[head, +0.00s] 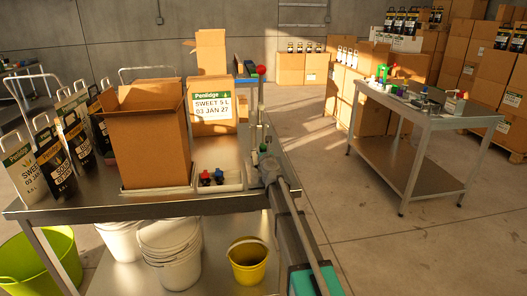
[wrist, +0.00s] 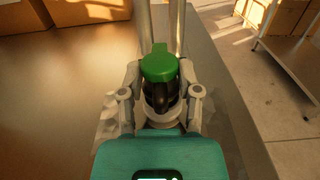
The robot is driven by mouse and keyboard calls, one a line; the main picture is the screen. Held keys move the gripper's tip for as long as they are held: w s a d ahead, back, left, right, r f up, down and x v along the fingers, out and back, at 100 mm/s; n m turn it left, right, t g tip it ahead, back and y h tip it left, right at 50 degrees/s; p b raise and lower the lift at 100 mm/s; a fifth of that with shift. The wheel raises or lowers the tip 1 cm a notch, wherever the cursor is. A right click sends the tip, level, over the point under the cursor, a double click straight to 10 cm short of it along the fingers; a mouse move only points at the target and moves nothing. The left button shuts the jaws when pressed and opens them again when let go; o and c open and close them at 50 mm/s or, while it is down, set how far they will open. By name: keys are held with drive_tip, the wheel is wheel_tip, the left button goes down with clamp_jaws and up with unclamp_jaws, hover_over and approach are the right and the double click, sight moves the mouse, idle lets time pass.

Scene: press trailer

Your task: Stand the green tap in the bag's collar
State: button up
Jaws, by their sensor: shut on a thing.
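The green tap (wrist: 159,64) is between the fingers of my gripper (wrist: 160,82) in the wrist view. Its green top faces the camera, and a dark part shows below it. In the head view my gripper (head: 268,166) is at the right edge of the steel bench, with the tap's small green top (head: 263,148) showing. Two upright metal posts (head: 258,110) with a red knob stand just beyond it. I cannot make out the bag's collar in either view; the fingers and tap hide what is below them.
An open cardboard box (head: 155,145) stands on the bench (head: 100,212), left of my gripper. A pale tray (head: 231,182) with red and blue taps lies between them. Printed bags (head: 55,160) line the left. A second table (head: 425,115) is at right, with clear floor (head: 335,195) between.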

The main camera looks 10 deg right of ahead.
drive_tip(key=shift+f, duration=0.15)
drive_tip(key=o, duration=0.9)
drive_tip(key=shift+s, duration=0.15)
drive_tip(key=s, duration=1.1)
drive_tip(key=shift+s, duration=0.35)
